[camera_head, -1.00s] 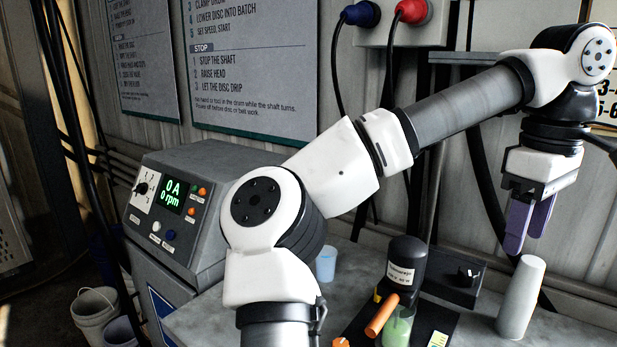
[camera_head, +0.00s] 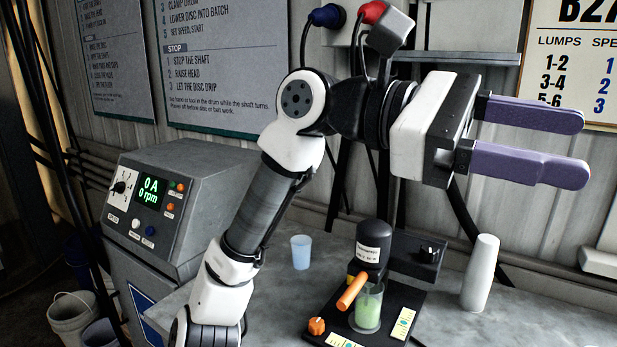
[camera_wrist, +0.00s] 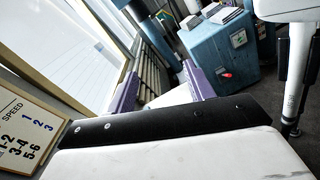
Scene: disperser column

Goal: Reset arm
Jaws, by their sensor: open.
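My gripper (camera_head: 532,140) is raised above the bench, its two purple fingers pointing right and parted with nothing between them. In the wrist view the purple fingers (camera_wrist: 160,92) show beyond the black and white gripper body, also apart. My arm is folded, rising from the lower middle of the head view and bending at an elbow near the wall. The gripper is well clear of the bench and in front of the wall.
Below stand a small mixer (camera_head: 374,240) with a beaker of green liquid (camera_head: 367,310), a blue cup (camera_head: 301,252) and a pale cylinder (camera_head: 480,272). A grey control box (camera_head: 178,200) reading 0 rpm stands left. A lumps chart (camera_head: 570,60) hangs at right.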

